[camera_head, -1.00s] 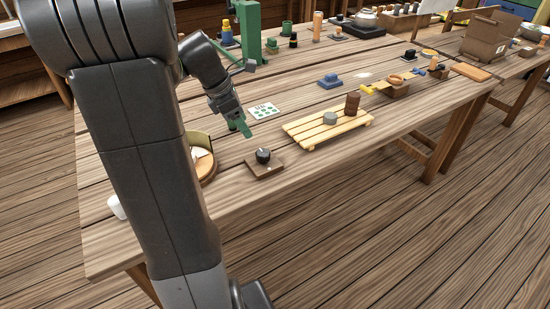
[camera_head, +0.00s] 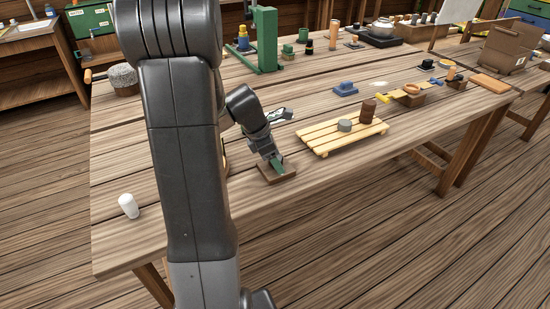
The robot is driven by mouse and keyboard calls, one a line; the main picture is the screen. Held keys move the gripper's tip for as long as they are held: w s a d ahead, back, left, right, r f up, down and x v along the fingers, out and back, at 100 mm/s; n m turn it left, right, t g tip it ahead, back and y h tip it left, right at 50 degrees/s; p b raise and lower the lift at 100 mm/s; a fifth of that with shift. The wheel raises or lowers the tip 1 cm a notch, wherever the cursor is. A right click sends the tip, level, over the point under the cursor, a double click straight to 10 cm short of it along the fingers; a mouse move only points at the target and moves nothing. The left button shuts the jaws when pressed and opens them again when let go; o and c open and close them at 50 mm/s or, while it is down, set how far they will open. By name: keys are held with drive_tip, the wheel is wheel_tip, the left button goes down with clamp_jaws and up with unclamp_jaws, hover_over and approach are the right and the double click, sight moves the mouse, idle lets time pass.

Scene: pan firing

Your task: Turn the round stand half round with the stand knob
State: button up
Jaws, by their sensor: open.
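The stand knob's small brown wooden base (camera_head: 290,176) lies near the table's front edge. My gripper (camera_head: 277,166) points down right over this base, its jaws open with green at the tips. The black knob is hidden behind the gripper, so I cannot tell whether the fingers are around it or touching it. The round stand is almost wholly hidden behind my arm; only a thin sliver (camera_head: 226,162) shows at the arm's right edge.
A slatted wooden rack (camera_head: 340,137) with a grey disc (camera_head: 345,125) and a brown cylinder (camera_head: 368,110) stands close to the right. A white cylinder (camera_head: 128,205) stands at the left. A green frame (camera_head: 266,42) stands behind.

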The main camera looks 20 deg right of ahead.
drive_tip(key=shift+c, duration=0.2)
drive_tip(key=c, duration=0.9)
drive_tip(key=shift+m, duration=0.3)
